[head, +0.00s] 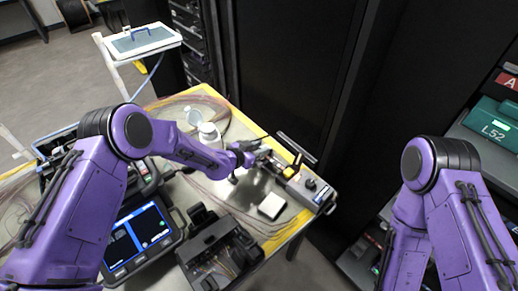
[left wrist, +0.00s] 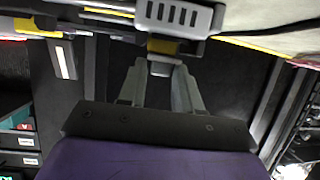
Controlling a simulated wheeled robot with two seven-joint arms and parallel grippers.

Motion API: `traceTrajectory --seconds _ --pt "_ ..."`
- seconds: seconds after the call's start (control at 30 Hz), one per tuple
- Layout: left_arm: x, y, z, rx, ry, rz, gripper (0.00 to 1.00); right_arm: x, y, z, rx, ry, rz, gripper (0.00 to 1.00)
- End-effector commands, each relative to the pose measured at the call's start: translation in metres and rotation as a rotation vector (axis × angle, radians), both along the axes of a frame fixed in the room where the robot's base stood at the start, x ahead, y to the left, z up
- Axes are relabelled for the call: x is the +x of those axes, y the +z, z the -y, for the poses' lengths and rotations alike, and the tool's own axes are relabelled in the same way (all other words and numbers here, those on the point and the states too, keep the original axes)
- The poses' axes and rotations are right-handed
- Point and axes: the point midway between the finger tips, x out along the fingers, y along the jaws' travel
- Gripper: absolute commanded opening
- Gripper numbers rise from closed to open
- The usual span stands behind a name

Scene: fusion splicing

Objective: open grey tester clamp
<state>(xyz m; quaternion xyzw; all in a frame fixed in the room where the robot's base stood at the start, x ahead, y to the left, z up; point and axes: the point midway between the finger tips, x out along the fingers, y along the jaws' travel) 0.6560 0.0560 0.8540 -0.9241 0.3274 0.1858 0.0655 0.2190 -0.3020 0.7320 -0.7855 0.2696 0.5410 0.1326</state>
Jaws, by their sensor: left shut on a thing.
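The grey tester (head: 311,190) lies at the right edge of the table in the head view, with a black knob and yellow parts on it. My left gripper (head: 243,153) is at its left end. In the left wrist view, the two grey fingertips of my left gripper (left wrist: 160,76) are shut on a small grey tab (left wrist: 160,68), the clamp, under a slotted grey cover (left wrist: 178,17). A yellow strip shows just above the tab. The contact is small and partly hidden by the fingers. My right arm shows at the right, but its gripper is out of view.
A white square block (head: 271,206) lies beside the tester. A screen device (head: 140,240) and a black open case (head: 219,254) stand at the table's front. A white pot (head: 208,132) and loose fibres lie behind. A dark cabinet (head: 292,65) rises close behind the table.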

Motion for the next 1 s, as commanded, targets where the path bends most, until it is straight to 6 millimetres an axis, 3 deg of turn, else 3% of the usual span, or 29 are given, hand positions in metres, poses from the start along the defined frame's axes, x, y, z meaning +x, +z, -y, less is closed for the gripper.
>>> traceTrajectory --seconds 0.27,0.7,1.0 --pt "0.003 0.008 0.002 0.054 0.0 -0.062 0.03 0.0 0.007 0.0 0.0 0.0 0.0 0.0" --pt "0.012 0.022 0.008 0.243 0.006 -0.313 0.03 0.0 0.034 0.0 0.0 0.0 0.0 0.0" --pt "0.018 0.023 0.013 0.348 0.002 -0.431 0.03 0.0 0.026 0.0 0.0 0.0 0.0 0.0"
